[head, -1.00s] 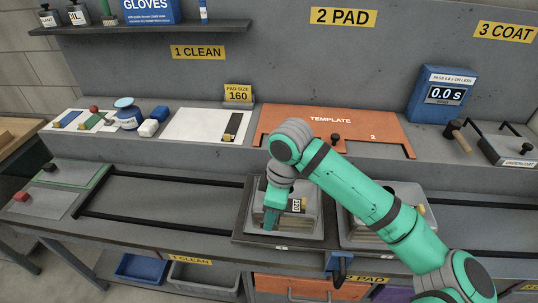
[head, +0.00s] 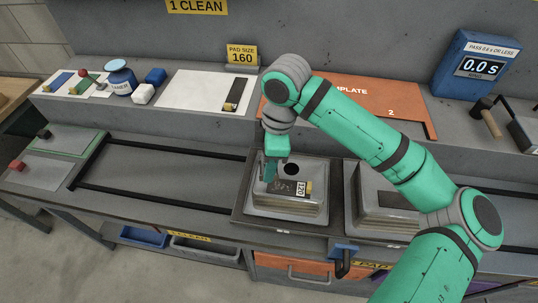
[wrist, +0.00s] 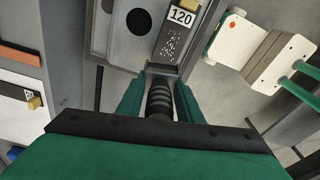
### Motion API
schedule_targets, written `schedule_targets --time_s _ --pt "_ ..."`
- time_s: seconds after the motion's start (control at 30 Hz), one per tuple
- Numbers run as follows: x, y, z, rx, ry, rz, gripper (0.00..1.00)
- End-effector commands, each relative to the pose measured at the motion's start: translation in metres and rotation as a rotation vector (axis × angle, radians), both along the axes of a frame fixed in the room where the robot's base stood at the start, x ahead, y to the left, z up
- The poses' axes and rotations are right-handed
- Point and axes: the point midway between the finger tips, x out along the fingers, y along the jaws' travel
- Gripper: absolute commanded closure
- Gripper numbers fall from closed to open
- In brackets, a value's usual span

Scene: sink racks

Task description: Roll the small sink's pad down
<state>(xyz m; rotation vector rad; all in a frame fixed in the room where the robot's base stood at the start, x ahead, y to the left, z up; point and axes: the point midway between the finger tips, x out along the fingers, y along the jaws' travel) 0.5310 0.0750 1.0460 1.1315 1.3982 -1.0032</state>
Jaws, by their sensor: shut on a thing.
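The upturned grey sink (head: 315,208) sits on its dark stand on the bench, its round hole facing up; I take it for the small one. A dark pad (head: 288,185) with a white "120" label and a gold tab lies on top, beside the hole. In the wrist view the speckled pad (wrist: 172,44) is just beyond the fingertips. My gripper (head: 270,183) is over the sink's left side, at the pad's left end. It is shut on a black ribbed handle (wrist: 158,101). Whatever is at the handle's far end is hard to see.
A second, larger-looking sink (head: 366,218) stands close on the right, partly behind my arm. Orange template board (head: 410,105) and a white sheet (head: 190,95) with another pad lie on the back ledge. Bare rails (head: 165,196) leave free room to the left.

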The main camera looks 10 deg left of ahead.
Motion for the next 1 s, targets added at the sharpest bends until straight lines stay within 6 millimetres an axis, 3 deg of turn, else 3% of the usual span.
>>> schedule_targets --time_s 0.47,1.0 --pt "0.001 -0.009 -0.05 0.001 0.004 -0.019 0.97" --pt "0.001 -0.053 -0.049 -0.001 0.001 -0.01 1.0"
